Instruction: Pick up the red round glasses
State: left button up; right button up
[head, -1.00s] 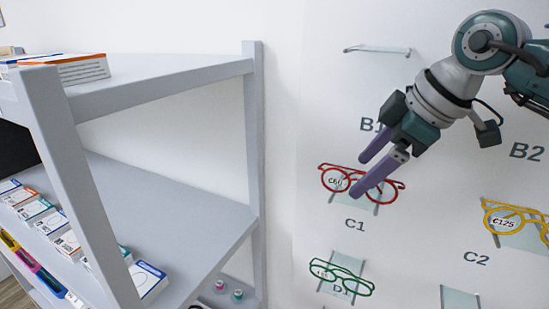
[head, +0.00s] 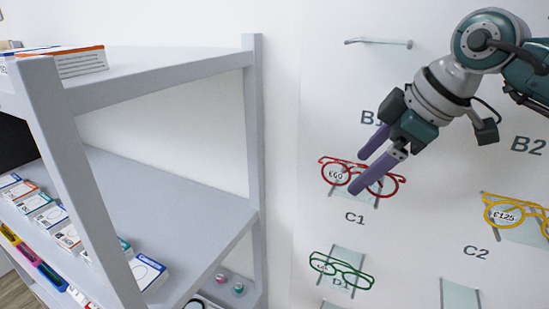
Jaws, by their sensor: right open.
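The red round glasses (head: 337,174) rest on a small clear wall holder above the label C1, with a price tag on the left lens. My right gripper (head: 364,173) reaches in from the upper right with its two purple fingers apart. The fingers overlap the middle and upper right of the glasses in the head view and hide part of the frame. Nothing shows between the fingers. I cannot tell whether they touch the glasses. My left gripper is out of the picture.
Green glasses (head: 342,271) sit below on the wall, yellow glasses (head: 515,214) to the right. An empty holder (head: 378,42) is above, another (head: 459,294) at lower right. A grey shelf (head: 165,200) with several boxes (head: 148,272) fills the left side.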

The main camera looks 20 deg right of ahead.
grip_shut()
dwell(0.5)
jog(key=shift+r, duration=0.1)
